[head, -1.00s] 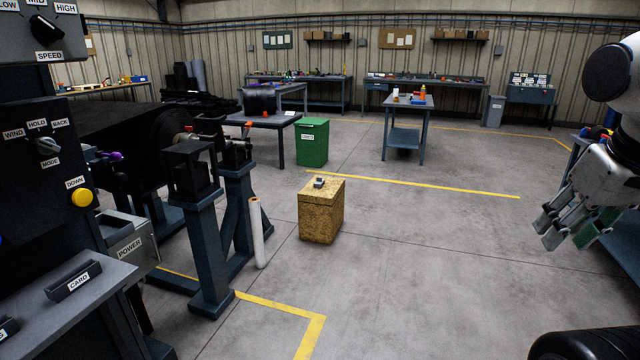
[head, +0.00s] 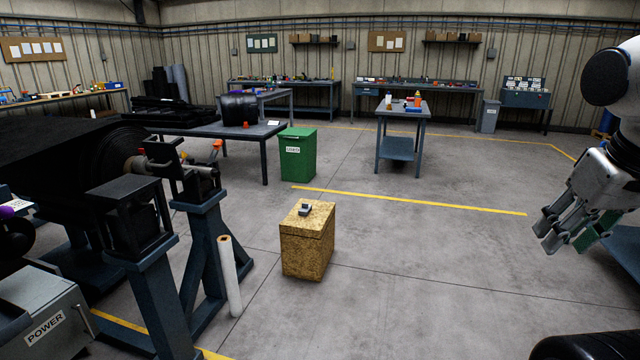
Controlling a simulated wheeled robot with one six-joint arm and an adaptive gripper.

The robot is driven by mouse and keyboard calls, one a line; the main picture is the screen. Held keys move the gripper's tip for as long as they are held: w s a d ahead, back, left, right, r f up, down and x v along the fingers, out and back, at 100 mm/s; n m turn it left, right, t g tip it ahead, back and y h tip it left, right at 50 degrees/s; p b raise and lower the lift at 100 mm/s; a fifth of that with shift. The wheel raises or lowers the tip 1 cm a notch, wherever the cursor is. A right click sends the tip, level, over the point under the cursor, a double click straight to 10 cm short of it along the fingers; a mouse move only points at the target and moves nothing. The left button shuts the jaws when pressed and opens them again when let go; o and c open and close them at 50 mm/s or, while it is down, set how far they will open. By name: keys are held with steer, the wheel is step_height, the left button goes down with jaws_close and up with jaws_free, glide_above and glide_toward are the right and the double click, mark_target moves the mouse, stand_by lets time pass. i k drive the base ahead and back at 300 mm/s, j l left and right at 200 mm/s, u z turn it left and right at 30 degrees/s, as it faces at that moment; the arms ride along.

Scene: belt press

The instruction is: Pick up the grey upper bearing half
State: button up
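A small grey part (head: 305,209), which looks like the grey upper bearing half, lies on top of a wooden box (head: 306,250) on the floor near the middle of the head view. It is too small to make out its shape well. My gripper (head: 562,236) hangs at the right edge of the view, well apart from the box and to its right. Its fingers point down and left, with a gap between them and nothing visible held.
A dark machine stand (head: 160,290) and a leaning white roll (head: 229,275) stand left of the box. A green bin (head: 298,160) and a blue worktable (head: 402,148) stand behind it. The floor right of the box is clear.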

mark_target(303, 211)
steer(key=i, duration=2.1)
steer(key=i+l+u, duration=0.15)
steer(key=i+u, duration=0.3)
steer(key=i, duration=0.2)
steer(key=i+l+u, duration=0.45)
steer(key=i, duration=0.15)
steer(key=i+l+u, duration=0.45)
steer(key=i+l, duration=0.05)
steer(key=i, duration=0.1)
